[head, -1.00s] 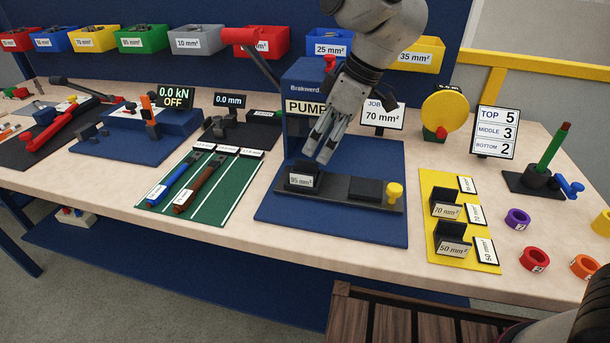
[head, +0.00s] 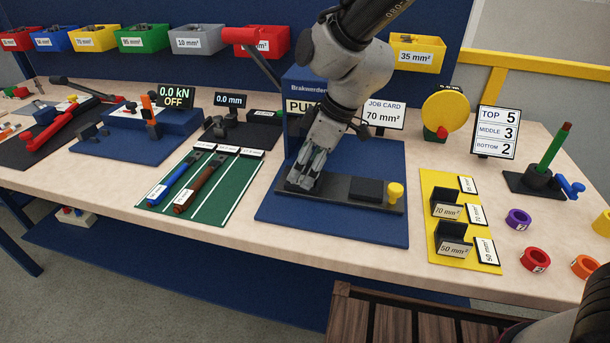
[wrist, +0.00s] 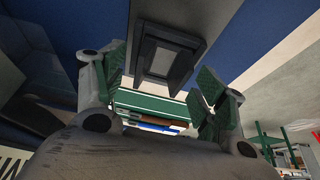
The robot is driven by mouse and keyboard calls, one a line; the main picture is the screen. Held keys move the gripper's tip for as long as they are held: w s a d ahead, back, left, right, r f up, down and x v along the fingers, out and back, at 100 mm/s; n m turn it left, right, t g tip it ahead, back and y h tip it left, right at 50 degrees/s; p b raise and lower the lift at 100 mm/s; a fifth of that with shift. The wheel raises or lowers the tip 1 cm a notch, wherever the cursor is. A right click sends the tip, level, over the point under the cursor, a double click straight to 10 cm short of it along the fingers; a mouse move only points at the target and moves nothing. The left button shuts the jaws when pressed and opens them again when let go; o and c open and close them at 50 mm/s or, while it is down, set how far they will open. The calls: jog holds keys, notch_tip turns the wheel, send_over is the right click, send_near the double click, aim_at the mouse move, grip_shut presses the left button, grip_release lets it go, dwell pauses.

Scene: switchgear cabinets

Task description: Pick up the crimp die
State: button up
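The black crimp die on the press bed, labelled 95 mm² a second ago, is now mostly hidden behind my gripper (head: 305,178) in the head view. In the wrist view a dark block with a grey recessed face, apparently this die (wrist: 168,60), lies ahead between my two fingers. My gripper (wrist: 160,85) is open, with green-padded fingers spread wide, one on each side. I see no finger touching the block. Two more black dies, 70 mm² (head: 447,205) and 50 mm² (head: 453,239), stand on the yellow mat (head: 435,185) at right.
The pump press (head: 300,85) stands right behind my gripper. A black block (head: 367,189) and a yellow knob (head: 395,192) sit on the bed's right part. The job card (head: 384,115) reads 70 mm². A green mat (head: 225,190) with two cables lies left.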

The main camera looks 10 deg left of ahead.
jog(key=c, duration=1.3)
